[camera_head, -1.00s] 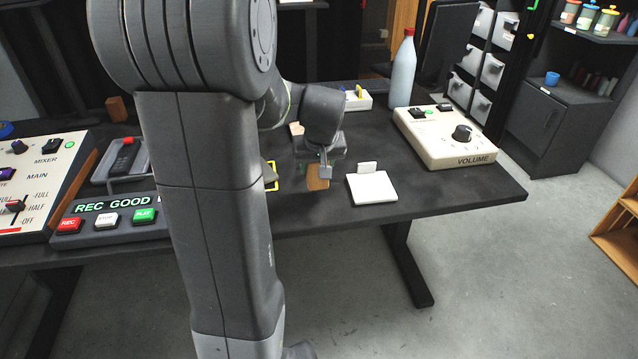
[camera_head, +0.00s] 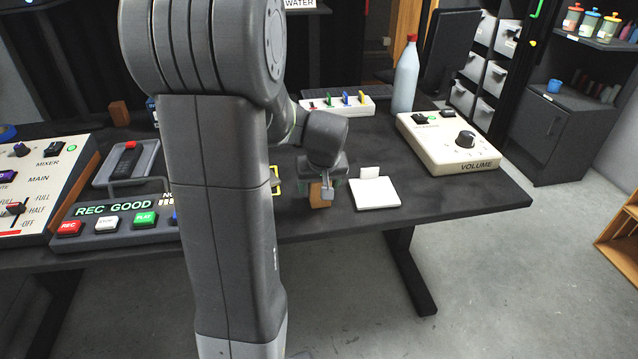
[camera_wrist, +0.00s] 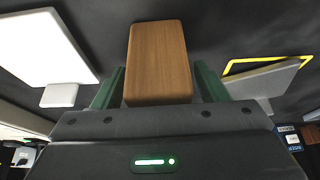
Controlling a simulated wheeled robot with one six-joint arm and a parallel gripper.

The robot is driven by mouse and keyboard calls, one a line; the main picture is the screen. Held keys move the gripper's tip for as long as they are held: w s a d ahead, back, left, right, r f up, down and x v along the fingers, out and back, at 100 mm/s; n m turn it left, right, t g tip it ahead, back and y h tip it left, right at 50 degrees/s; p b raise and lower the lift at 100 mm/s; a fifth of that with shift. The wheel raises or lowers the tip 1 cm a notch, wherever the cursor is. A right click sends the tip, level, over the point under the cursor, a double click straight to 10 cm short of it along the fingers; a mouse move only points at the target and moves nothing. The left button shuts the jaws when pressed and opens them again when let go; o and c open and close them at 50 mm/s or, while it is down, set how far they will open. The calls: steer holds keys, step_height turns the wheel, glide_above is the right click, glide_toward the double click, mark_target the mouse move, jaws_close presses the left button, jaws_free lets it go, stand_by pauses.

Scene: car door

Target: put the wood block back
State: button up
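The wood block (camera_head: 320,195) is brown and sits under my gripper (camera_head: 326,184), just left of the white pad on the dark table. In the wrist view the wood block (camera_wrist: 158,62) lies between the two green fingers of my gripper (camera_wrist: 160,85), one finger close along each side. The gripper appears shut on it. Whether the block's underside touches the table is hard to tell. A yellow outline (camera_wrist: 268,60) shows to the right of the block in the wrist view, partly covered by a grey flat piece.
The white pad (camera_head: 376,194) lies close on the right. The cream volume box (camera_head: 450,150) and a pale bottle (camera_head: 404,80) stand farther right and back. A recorder panel (camera_head: 110,222) is left of my arm. Another brown block (camera_head: 119,112) stands at the back left.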

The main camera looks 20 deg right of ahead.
steer(key=shift+s+r, duration=0.1)
steer(key=shift+r, duration=0.4)
steer(key=p+v, duration=0.2)
steer(key=v, duration=0.9)
steer(key=shift+s, duration=0.2)
